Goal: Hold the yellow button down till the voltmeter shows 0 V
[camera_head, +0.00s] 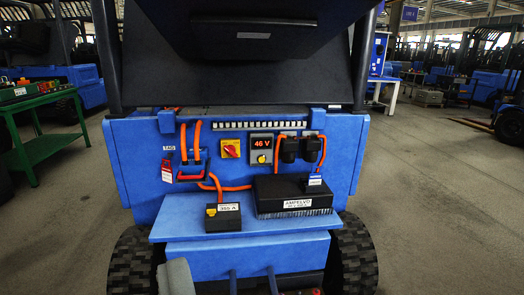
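The voltmeter (262,143) is a small dark box on the blue upright panel, with a lit red-orange display reading 46 V. The yellow button (262,159) is a small round knob on the same box, just below the display. Nothing is seen touching it. No gripper fingers can be made out in this view, so I cannot see whether my gripper is open or shut. A grey rounded piece (178,277) rises at the bottom edge; I cannot tell whether it is mine.
A red-and-yellow rotary switch (231,148) is left of the voltmeter, and black plugs (289,150) are to its right. Orange cables (222,187) loop across the panel. A black finned box (292,195) and a smaller box labelled 355 A (223,217) stand on the blue ledge.

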